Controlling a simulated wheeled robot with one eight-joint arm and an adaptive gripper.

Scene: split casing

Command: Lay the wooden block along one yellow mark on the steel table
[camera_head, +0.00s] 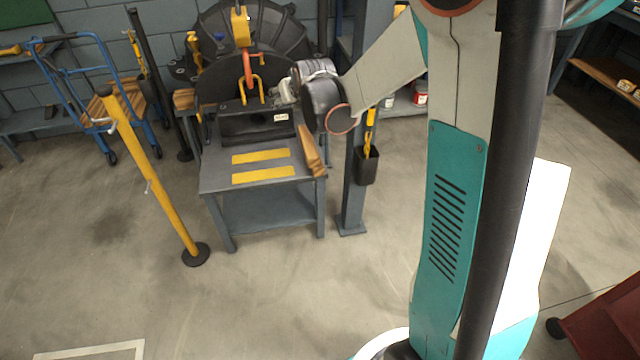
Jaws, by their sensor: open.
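The steel table (220,183) stands at the middle left of the head view. Two yellow marks, a far one (261,156) and a near one (263,175), run left to right across its top, and both are bare. A long wooden block (311,150) lies at the table's right edge, crosswise to the marks and apart from them. My gripper (278,97) is at the back of the table, above and left of the block, in front of the dark casing. It is open and small in the picture; I see nothing held in it.
A dark round casing (215,88) stands behind the table, with an orange hook (248,68) hanging before it. A yellow post (155,180) stands left of the table. A grey column with a dark holder (367,165) stands close on the right. The front of the tabletop is clear.

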